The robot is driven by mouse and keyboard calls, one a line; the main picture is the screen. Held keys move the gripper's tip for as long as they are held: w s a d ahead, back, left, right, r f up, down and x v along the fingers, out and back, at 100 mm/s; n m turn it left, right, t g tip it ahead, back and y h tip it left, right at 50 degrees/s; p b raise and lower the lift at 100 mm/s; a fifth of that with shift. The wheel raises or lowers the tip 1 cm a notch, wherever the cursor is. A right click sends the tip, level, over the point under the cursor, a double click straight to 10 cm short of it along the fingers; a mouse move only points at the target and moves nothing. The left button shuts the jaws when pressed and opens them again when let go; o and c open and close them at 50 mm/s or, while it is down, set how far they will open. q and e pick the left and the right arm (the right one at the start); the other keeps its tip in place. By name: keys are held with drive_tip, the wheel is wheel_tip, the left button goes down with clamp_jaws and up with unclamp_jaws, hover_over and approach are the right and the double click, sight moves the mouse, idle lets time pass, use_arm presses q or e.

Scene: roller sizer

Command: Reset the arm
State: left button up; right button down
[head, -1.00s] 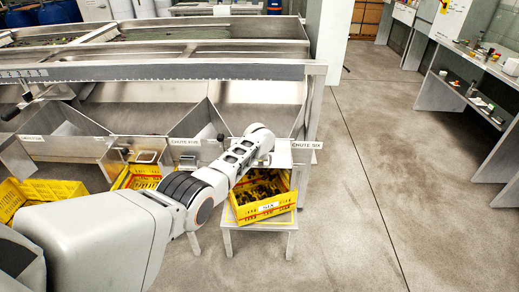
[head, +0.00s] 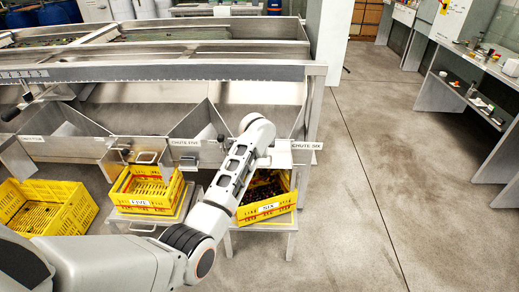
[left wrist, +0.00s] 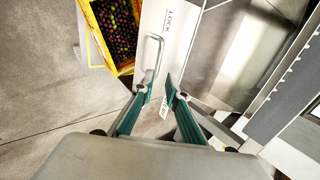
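My left arm reaches in from the lower left of the head view toward chute six; its gripper is hidden there behind my own arm. In the left wrist view my left gripper (left wrist: 160,88) has its two green fingers apart, with nothing visible between them. Just beyond the fingertips is a metal loop handle (left wrist: 152,60) on a pale plate marked LOCK (left wrist: 175,35). I cannot tell whether a finger touches the handle. The yellow crate marked SIX (head: 265,211) stands under chute six, holding dark round fruit. My right gripper is not in view.
A yellow crate marked FIVE (head: 147,207) stands on a small stand left of my forearm. Another yellow crate (head: 50,207) is at far left. The steel sizer frame (head: 170,72) runs behind. The floor (head: 390,190) to the right is clear up to a workbench (head: 455,95).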

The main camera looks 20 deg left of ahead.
use_arm(q)
drive_tip(key=shift+s+r, duration=0.35)
drive_tip(key=shift+r, duration=0.05)
drive_tip(key=s+f+n+t+h, duration=0.2)
drive_tip(key=s+f+n, duration=0.3)
drive_tip(key=s+f, duration=1.25)
drive_tip(key=s+d+f+n+h, duration=0.1)
drive_tip(key=s+d+n, duration=0.1)
drive_tip(key=s, duration=1)
drive_tip(key=s+d+n+t+h, duration=0.1)
drive_tip(key=s+d+n, duration=0.1)
drive_tip(key=s, duration=1)
drive_tip(key=shift+s+f+n+h, duration=0.35)
drive_tip(key=shift+f+n+h, duration=0.05)
drive_tip(key=shift+n, duration=0.3)
